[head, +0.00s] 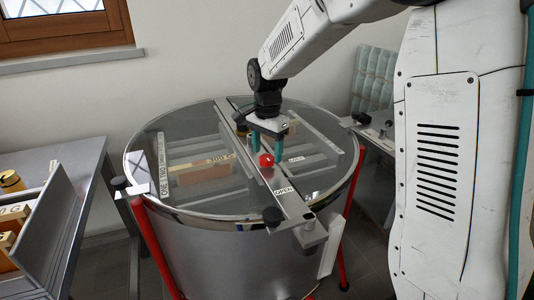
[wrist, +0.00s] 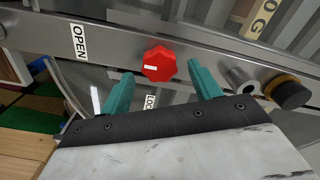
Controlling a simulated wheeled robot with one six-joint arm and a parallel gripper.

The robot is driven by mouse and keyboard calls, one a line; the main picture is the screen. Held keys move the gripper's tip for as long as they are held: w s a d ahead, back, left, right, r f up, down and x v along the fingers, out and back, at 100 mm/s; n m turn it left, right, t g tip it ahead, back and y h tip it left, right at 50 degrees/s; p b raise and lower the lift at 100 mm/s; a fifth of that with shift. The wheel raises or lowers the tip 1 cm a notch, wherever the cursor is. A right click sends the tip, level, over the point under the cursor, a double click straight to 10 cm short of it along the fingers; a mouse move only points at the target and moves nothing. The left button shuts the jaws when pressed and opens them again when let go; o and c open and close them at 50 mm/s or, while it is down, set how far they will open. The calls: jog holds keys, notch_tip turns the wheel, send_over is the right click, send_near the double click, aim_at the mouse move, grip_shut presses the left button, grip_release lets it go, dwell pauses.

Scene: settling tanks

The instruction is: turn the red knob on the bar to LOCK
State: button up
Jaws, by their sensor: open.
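The red lobed knob (head: 266,160) sits on the metal bar (head: 292,205) across the round tank. In the wrist view the knob (wrist: 158,60) has a white mark on its left side, pointing along the bar (wrist: 222,52) towards the OPEN label (wrist: 78,42). The LOCK label (wrist: 150,102) lies beside the bar, partly hidden by my gripper; it also shows in the head view (head: 297,159). My gripper (head: 269,151) is open just above the knob. Its teal fingers are to either side of the knob in the wrist view, with visible gaps; I cannot tell their exact height.
A metal stub and a black-capped fitting (wrist: 290,92) stand on the bar near the right finger. The glass-topped tank (head: 200,250) stands between a left bench (head: 75,160) and a right-hand table.

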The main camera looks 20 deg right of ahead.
jog(key=shift+f, duration=0.8)
jog(key=c, duration=1)
